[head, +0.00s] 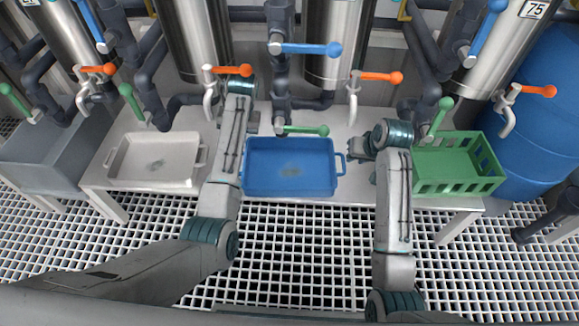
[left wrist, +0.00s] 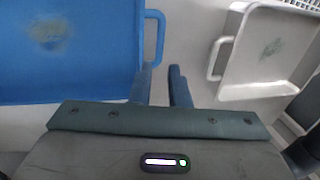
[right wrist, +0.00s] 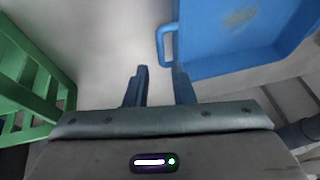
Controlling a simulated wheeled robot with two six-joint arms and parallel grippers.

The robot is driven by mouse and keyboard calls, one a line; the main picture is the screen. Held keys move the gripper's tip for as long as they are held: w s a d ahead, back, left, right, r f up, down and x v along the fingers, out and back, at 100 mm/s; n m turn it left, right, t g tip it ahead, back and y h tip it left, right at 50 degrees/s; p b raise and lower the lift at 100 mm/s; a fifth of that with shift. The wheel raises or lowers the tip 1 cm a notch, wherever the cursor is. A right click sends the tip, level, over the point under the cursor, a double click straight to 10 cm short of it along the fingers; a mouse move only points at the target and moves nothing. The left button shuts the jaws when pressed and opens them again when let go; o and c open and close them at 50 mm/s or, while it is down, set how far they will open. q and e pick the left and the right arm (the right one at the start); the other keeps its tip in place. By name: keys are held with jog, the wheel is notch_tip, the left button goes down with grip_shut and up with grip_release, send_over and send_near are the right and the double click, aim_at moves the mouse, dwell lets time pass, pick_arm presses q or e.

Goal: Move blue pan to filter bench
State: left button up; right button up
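The blue pan (head: 290,166) sits upright on the light grey bench (head: 115,182), centre of the head view, with a smudge on its floor. My left gripper (left wrist: 160,68) is open and empty, its tips close to one handle of the blue pan (left wrist: 60,50); my arm hides it in the head view. My right gripper (head: 361,148) is beside the pan's right handle. In the right wrist view it (right wrist: 159,68) is open, with the handle of the blue pan (right wrist: 235,38) just beyond its tips. I cannot tell whether either gripper touches a handle.
A white pan (head: 155,160) stands left of the blue one, and a green slotted crate (head: 458,165) to its right. Steel vessels (head: 335,40), dark pipes and coloured valve levers (head: 305,48) rise behind. A blue drum (head: 550,120) is far right and a grey basin (head: 58,155) far left.

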aim_at(344, 166)
pick_arm(q)
jog(key=shift+f, duration=0.15)
pick_arm(e)
jog(key=shift+f, duration=0.1)
